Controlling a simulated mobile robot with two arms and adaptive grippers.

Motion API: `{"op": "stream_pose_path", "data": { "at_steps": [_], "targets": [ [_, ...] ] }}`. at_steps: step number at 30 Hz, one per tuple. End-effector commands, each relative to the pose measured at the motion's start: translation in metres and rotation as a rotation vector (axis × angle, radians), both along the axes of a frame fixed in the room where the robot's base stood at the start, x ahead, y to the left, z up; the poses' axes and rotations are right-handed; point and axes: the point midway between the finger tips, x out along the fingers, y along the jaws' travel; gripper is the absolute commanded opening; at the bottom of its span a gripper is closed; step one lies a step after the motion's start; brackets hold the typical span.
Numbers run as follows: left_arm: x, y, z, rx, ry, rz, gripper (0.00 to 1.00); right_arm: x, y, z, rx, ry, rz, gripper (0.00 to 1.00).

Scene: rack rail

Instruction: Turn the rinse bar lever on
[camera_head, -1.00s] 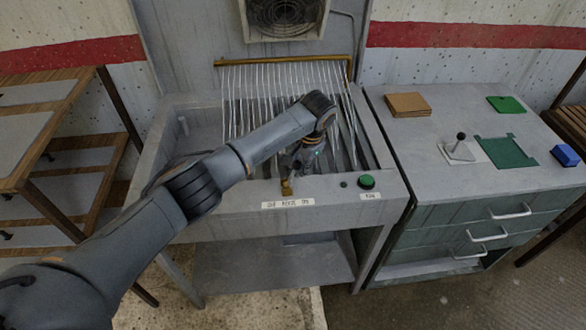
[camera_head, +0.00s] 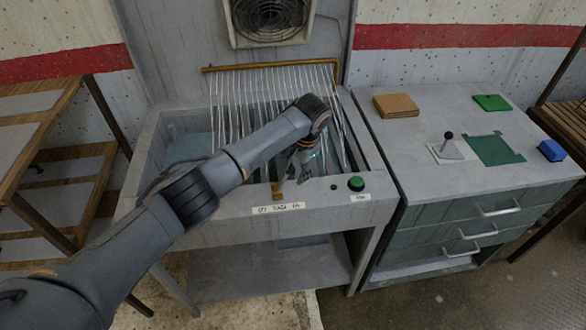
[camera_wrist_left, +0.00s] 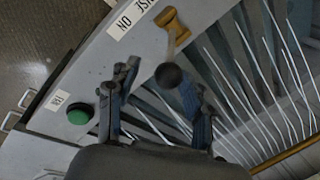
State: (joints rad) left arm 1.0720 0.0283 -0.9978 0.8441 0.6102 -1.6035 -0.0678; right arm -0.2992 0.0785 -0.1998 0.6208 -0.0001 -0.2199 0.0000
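The rinse bar lever (camera_head: 277,190) is a small brass piece on the front ledge of the grey sink, just behind the white label (camera_head: 278,208). In the left wrist view its brass base (camera_wrist_left: 175,28) and dark round knob (camera_wrist_left: 169,75) show. My left gripper (camera_head: 302,170) reaches over the sink, just right of and behind the lever. In the left wrist view my left gripper (camera_wrist_left: 158,88) has its fingers apart, with the knob appearing between their tips; I cannot tell whether they touch it. The label reads partly "ON". My right gripper is out of view.
A green button (camera_head: 356,184) sits on the ledge right of the lever. Thin metal rods hang from a brass rail (camera_head: 270,67) behind my gripper. A drawer cabinet (camera_head: 420,130) with a joystick (camera_head: 448,145) stands right; a wooden shelf (camera_head: 50,170) stands left.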

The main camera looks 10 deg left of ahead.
Motion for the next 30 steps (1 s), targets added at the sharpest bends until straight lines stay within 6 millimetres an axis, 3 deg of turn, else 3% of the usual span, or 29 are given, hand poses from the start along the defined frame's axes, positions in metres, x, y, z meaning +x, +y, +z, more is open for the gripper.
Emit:
{"op": "stream_pose_path", "data": {
  "at_steps": [8, 21, 30],
  "targets": [
    [-0.001, 0.001, 0.005, 0.004, 0.002, 0.003, 0.50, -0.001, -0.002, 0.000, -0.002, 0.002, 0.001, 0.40],
    [-0.012, -0.020, 0.089, 0.002, -0.001, -0.002, 0.50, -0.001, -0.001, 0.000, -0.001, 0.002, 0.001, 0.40],
    [-0.016, -0.026, 0.116, 0.003, 0.000, -0.001, 0.50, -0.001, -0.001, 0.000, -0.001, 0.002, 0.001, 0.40]
  ]
}}
